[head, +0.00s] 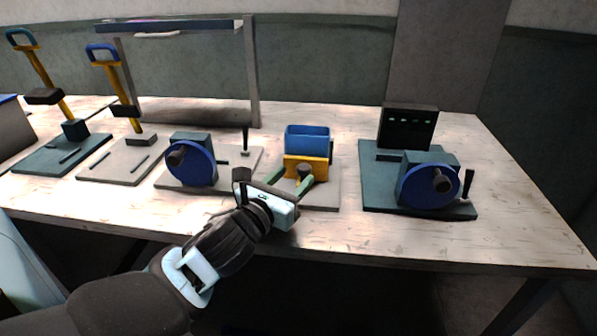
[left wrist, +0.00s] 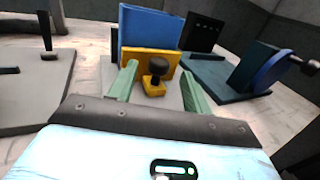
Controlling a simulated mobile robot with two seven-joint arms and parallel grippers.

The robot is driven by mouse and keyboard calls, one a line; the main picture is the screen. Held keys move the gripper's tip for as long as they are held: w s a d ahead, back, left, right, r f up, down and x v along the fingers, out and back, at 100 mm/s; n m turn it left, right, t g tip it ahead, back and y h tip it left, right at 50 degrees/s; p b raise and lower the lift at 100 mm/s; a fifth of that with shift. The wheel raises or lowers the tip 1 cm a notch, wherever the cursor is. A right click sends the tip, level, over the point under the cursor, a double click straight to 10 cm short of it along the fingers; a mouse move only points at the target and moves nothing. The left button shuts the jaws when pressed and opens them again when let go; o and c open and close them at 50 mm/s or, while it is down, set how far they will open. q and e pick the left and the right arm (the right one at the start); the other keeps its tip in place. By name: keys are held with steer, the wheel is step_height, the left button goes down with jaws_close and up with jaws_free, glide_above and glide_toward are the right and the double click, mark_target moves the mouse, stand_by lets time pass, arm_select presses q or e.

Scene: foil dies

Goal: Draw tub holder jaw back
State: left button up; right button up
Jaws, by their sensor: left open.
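The tub holder has a blue tub (head: 307,137) at the back and a yellow jaw (head: 320,167) standing upright before it. In the left wrist view the tub (left wrist: 150,28) rises behind the jaw (left wrist: 132,55). A dark knob (left wrist: 157,65) on a yellow stem sticks out from the jaw toward me. My left gripper (head: 296,176) is open, with its two green fingers pointing at the jaw. In the left wrist view the fingers (left wrist: 158,78) lie on either side of the knob, with gaps visible. Whether the fingertips touch the jaw is unclear. My right gripper is not in view.
A blue-wheeled device (head: 190,163) stands left of the holder, with an upright dark lever (head: 245,140) on its base. A second blue-wheeled device (head: 428,187) stands right. Two yellow-levered presses (head: 125,95) and a metal frame (head: 254,80) are farther left. The table's right end (head: 530,235) is clear.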

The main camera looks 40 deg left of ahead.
mark_target(301, 170)
arm_select(q)
steer(key=shift+w+a, duration=0.15)
steer(key=shift+w, duration=0.65)
steer(key=shift+w+a, duration=0.1)
steer(key=shift+w, duration=0.65)
